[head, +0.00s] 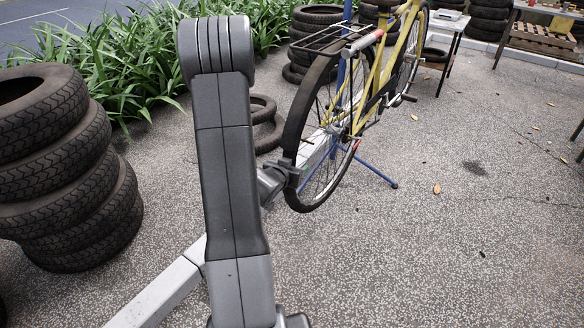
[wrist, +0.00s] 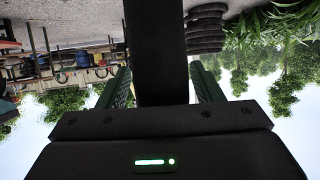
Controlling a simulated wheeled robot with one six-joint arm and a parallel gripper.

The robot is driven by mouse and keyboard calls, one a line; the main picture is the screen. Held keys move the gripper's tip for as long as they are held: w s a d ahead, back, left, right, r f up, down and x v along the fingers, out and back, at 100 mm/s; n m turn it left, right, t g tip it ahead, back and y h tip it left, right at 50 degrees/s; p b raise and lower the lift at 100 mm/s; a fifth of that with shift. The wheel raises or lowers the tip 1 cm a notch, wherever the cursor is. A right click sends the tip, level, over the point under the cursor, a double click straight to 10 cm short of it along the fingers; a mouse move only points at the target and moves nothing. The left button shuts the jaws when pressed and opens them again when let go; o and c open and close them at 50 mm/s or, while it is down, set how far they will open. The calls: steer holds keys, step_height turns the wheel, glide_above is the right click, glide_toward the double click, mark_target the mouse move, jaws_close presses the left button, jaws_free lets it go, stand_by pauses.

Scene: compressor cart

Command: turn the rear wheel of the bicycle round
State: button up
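The rear wheel (head: 293,137) of the yellow bicycle (head: 386,70) stands upright, with a black tyre, spokes and a light rim. My gripper (head: 287,170) is at the lower near side of this tyre, partly hidden behind my own arm. In the wrist view, which is upside down, the tyre (wrist: 156,45) runs as a dark band between the two fingers of my gripper (wrist: 160,82), one finger on each side. The tyre covers the fingers' inner edges, so I cannot tell whether they press on it.
A blue stand (head: 377,171) holds the bicycle, its foot on the paving. A tall tyre stack (head: 60,160) is at left. More tyres (head: 262,122) lie behind my arm. Small tables (head: 455,30) stand at the back right.

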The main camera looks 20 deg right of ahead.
steer(key=p+v, duration=0.2)
steer(key=v, duration=1.2)
steer(key=shift+w+f, duration=0.1)
